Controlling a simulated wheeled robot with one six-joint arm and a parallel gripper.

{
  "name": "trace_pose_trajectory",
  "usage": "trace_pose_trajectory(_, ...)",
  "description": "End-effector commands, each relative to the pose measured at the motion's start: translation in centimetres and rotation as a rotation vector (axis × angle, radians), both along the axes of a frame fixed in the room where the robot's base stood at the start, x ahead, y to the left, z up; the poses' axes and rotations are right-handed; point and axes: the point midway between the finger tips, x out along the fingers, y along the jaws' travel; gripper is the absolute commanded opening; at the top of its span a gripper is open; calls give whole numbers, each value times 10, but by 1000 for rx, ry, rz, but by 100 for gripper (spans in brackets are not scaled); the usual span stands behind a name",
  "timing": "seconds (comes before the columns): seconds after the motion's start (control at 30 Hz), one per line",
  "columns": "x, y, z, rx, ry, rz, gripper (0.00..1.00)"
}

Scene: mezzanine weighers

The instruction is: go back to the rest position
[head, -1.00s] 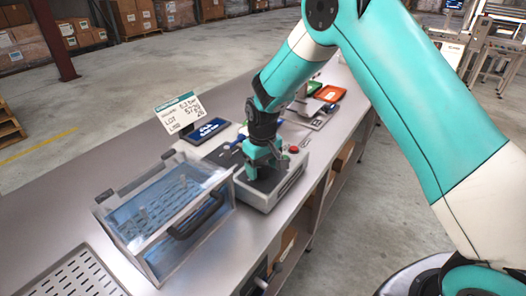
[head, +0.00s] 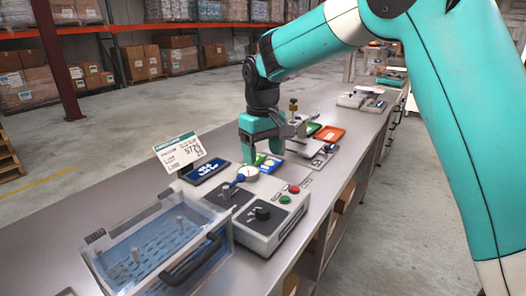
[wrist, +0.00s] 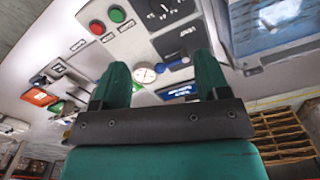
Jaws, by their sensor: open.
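My gripper (head: 262,148) hangs above the bench, its teal fingers open and empty. In the wrist view the two fingers (wrist: 162,82) stand apart with nothing between them. Below and in front of it is a white control box (head: 268,222) with a black knob and red and green buttons. I cannot tell the exact height of the gripper over the bench.
A clear-walled blue bin with a black handle (head: 186,262) stands front left. A lot sign (head: 181,151) and a dark display (head: 205,171) stand behind the box. Orange (head: 329,134) and green trays lie farther along the bench (head: 110,212). Its left strip is clear.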

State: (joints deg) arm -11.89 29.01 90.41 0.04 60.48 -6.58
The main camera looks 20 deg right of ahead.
Motion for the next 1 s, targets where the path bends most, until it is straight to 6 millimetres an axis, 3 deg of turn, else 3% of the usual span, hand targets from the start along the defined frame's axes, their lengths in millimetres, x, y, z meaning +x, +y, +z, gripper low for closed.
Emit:
trace_pose_trajectory(0.37, 0, 0, 0, 0, 0, 1, 69)
trace_pose_trajectory(0.47, -9, 2, 5, 9, -4, 12, 69)
trace_pose_trajectory(0.53, -27, 6, 13, 27, -13, 36, 69)
trace_pose_trajectory(0.67, -89, 17, 32, 94, -33, 110, 69)
trace_pose_trajectory(0.73, -132, 24, 38, 142, -43, 154, 69)
trace_pose_trajectory(0.9, -231, 37, 39, 261, -56, 238, 69)
trace_pose_trajectory(1.0, -274, 42, 34, 315, -57, 271, 69)
